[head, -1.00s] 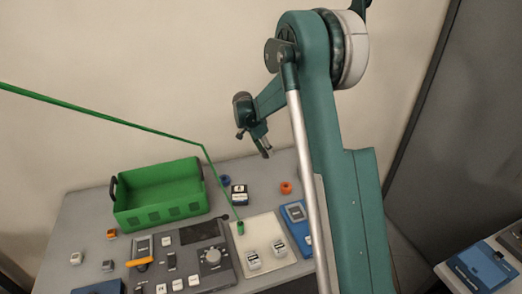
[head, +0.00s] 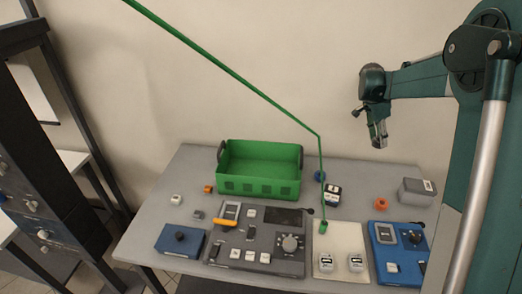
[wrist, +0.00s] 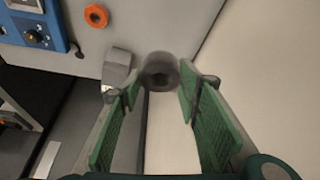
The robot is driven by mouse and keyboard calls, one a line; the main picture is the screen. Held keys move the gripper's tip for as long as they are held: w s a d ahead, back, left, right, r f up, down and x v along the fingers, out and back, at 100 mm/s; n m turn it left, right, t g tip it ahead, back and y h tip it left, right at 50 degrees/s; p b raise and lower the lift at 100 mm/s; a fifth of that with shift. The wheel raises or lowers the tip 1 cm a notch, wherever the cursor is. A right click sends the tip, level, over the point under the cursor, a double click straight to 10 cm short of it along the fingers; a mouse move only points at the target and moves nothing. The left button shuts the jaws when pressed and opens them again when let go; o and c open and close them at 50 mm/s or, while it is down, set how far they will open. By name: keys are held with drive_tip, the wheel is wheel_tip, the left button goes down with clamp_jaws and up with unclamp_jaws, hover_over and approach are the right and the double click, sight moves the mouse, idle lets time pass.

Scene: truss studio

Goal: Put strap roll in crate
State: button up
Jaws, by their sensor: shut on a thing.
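The strap roll (wrist: 160,72) is a dark grey ring-shaped roll, held between my fingertips in the wrist view. My gripper (head: 380,143) is shut on it, raised above the back right of the table in the head view. The roll is hard to make out there. The green crate (head: 258,187) stands at the back of the table, left of my gripper and below it. Its open top faces up and the visible inside looks empty.
An orange ring (head: 381,204) and a grey box (head: 416,191) lie at the right. A blue ring (head: 319,176) and a dark box (head: 332,195) sit right of the crate. A thin green pole (head: 320,180) rises from a white panel (head: 341,240) beside the crate.

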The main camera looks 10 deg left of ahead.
drive_tip(key=s+a+n+t+y, duration=0.1)
drive_tip(key=s+a+n, duration=0.15)
drive_tip(key=a, duration=1.45)
drive_tip(key=s+a+n+t+p, duration=0.1)
drive_tip(key=s+a+n, duration=0.15)
drive_tip(key=a, duration=1.35)
drive_tip(key=s+a+n+t+y, duration=0.1)
drive_tip(key=a+n, duration=0.3)
drive_tip(key=a, duration=1.3)
wheel_tip(320, 180, down, 10)
drive_tip(key=shift+f, duration=0.2)
approach(260, 171)
drive_tip(key=shift+s+d+f, duration=0.15)
drive_tip(key=shift+d, duration=0.35)
drive_tip(key=shift+s+d+f, duration=0.15)
drive_tip(key=shift+s+d, duration=0.05)
drive_tip(key=shift+d, duration=0.3)
drive_tip(key=shift+s+d+f, duration=0.15)
drive_tip(key=shift+d, duration=0.3)
drive_tip(key=shift+f, duration=1.85)
drive_tip(key=shift+f+b, duration=0.25)
drive_tip(key=shift+b, duration=0.1)
